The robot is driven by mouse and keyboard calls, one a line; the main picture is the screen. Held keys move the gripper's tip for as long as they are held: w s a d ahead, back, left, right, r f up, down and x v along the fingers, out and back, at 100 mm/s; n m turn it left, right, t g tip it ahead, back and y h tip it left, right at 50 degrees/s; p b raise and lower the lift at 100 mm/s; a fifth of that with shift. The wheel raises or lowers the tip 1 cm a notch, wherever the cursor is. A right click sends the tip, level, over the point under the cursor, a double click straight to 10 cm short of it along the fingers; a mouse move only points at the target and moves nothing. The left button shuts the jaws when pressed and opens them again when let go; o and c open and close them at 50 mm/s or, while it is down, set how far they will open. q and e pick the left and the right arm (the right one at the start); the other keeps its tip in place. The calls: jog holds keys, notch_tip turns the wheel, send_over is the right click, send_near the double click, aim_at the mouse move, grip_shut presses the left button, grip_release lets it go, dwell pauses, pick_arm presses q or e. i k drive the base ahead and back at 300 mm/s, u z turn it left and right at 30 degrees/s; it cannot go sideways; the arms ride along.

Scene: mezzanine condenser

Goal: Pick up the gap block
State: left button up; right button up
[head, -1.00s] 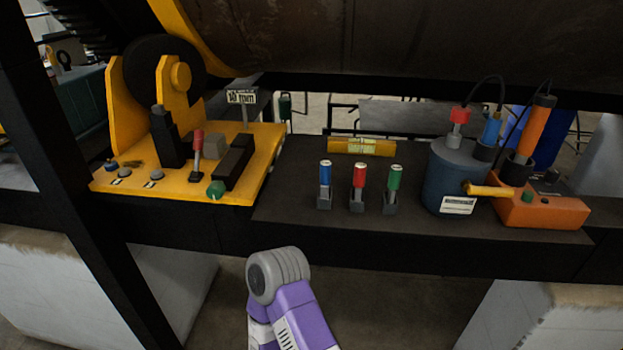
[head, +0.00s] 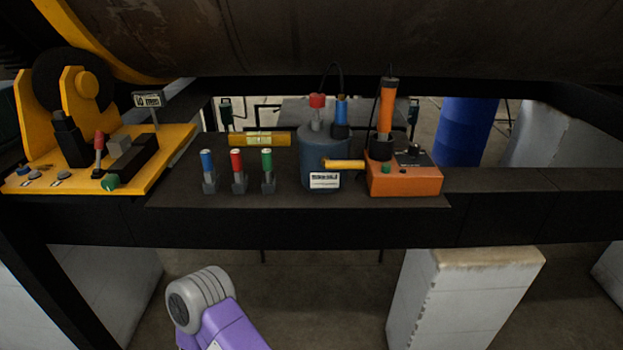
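A small grey block (head: 119,145) sits on the yellow fixture (head: 165,150) at the left of the head view, between black parts. It is the likeliest gap block, but no label on it can be read. A small sign (head: 149,100) on a post stands behind it; its text is blurred. Neither gripper is in view. Only a purple and grey link of my own arm shows at the bottom, well below and apart from the fixture.
On the dark beam stand blue, red and green capped pins (head: 237,171), a yellow level (head: 260,139), a blue-grey canister (head: 325,160) and an orange box (head: 404,181). The beam's right part (head: 500,185) is clear. A large rusty cylinder (head: 330,35) hangs above.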

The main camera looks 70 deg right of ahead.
aim_at(267, 157)
jog(key=k, duration=0.25)
jog(key=z, duration=1)
